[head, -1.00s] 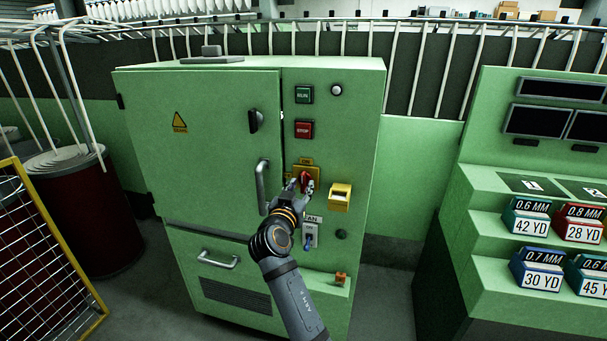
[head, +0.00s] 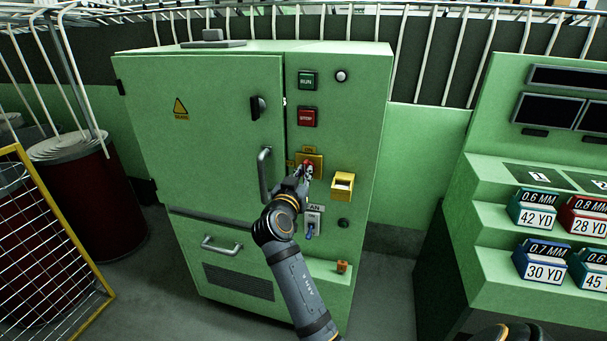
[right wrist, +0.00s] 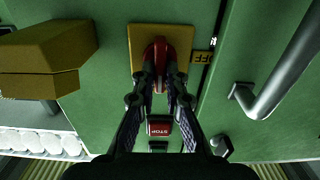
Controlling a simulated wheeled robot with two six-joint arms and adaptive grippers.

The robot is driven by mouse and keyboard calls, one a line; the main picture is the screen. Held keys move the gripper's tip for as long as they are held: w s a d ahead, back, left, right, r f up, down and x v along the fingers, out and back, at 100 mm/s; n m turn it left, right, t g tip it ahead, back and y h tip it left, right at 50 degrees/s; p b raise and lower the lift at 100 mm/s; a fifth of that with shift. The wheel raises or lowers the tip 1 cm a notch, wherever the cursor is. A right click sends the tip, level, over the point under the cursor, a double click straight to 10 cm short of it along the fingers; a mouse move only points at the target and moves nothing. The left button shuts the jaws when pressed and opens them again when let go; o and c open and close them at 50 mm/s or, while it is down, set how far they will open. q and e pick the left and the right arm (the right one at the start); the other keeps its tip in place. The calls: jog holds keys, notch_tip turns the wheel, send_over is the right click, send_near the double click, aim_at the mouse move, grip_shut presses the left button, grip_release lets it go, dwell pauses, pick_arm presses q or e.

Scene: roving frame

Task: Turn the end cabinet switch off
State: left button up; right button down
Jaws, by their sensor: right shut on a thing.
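The end cabinet is the green cabinet (head: 225,140) with a door and a control strip on its right. Its switch is a red knob (right wrist: 160,50) on a yellow plate (right wrist: 178,38), below the red STOP button (head: 307,117). In the head view an ON label (head: 308,149) sits above the plate; the OFF label (right wrist: 203,57) is beside it, partly hidden in the wrist view. My right gripper (head: 306,172) is shut on the red knob, one finger on each side. The knob's handle looks upright, in line with the STOP button. In the head view the gripper covers most of it. My left gripper is not in view.
A yellow box (head: 342,186) juts out just right of the switch. A door handle (head: 265,174) stands out to its left. A lower switch (head: 312,222) sits below my wrist. A stepped green stand (head: 500,225) is at the right, a yellow mesh frame (head: 60,235) at the left.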

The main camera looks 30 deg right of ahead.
jog(key=n+p, duration=0.1)
jog(key=n, duration=0.3)
jog(key=shift+r+p, duration=0.1)
jog(key=shift+p, duration=0.25)
jog(key=shift+w+a+f+n+p, duration=0.1)
jog(key=shift+n+p, duration=1.25)
jog(key=shift+n, duration=0.9)
jog(key=shift+w+a+f+n+p, duration=0.15)
jog(key=shift+n+p, duration=1.15)
jog(key=shift+n, duration=1)
jog(key=shift+s+d+f+n+p, duration=0.1)
jog(key=shift+n+p, duration=1.25)
jog(key=shift+n, duration=0.9)
jog(key=c, duration=1.4)
grip_release()
jog(key=shift+w+f, duration=0.1)
